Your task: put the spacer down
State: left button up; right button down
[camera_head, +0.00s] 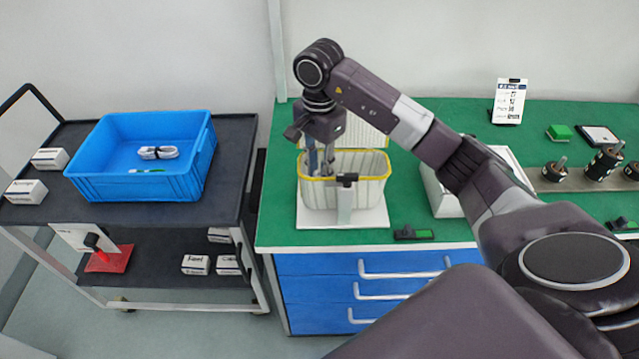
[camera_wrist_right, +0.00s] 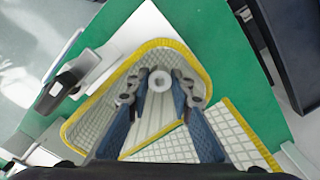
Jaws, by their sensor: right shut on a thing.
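My right gripper (camera_head: 321,170) points down into a white bin with a yellow rim (camera_head: 372,193) on the green bench. In the wrist view, the right gripper (camera_wrist_right: 160,88) is shut on the spacer (camera_wrist_right: 160,79), a small pale ring with a dark hole. The spacer is between the fingertips, over the inside of the bin (camera_wrist_right: 205,72). I cannot tell whether it touches the bin floor. In the head view the spacer is hidden by the gripper and the bin's rim. My left gripper is not in view.
The bin stands on a white base plate (camera_head: 312,217) with a dark-topped post (camera_head: 345,200) in front. A white, yellow-edged grid panel (camera_head: 352,137) is behind it. A white box (camera_head: 446,200) stands to the right. A blue crate (camera_head: 130,187) sits on the cart at left.

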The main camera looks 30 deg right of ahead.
aim_at(319, 173)
notch_tip(319, 173, down, 5)
jog(key=shift+f+p, duration=0.2)
jog(key=shift+p, duration=0.3)
jog(key=shift+f, duration=0.1)
jog(key=shift+f, duration=0.15)
jog(key=c, duration=2)
grip_release()
jog(key=shift+r, duration=0.35)
notch_tip(319, 173, up, 10)
jog(key=shift+w+r+b, duration=0.1)
jog(key=shift+r+b, duration=0.15)
jog(key=shift+b, duration=0.95)
jog(key=shift+r, duration=0.6)
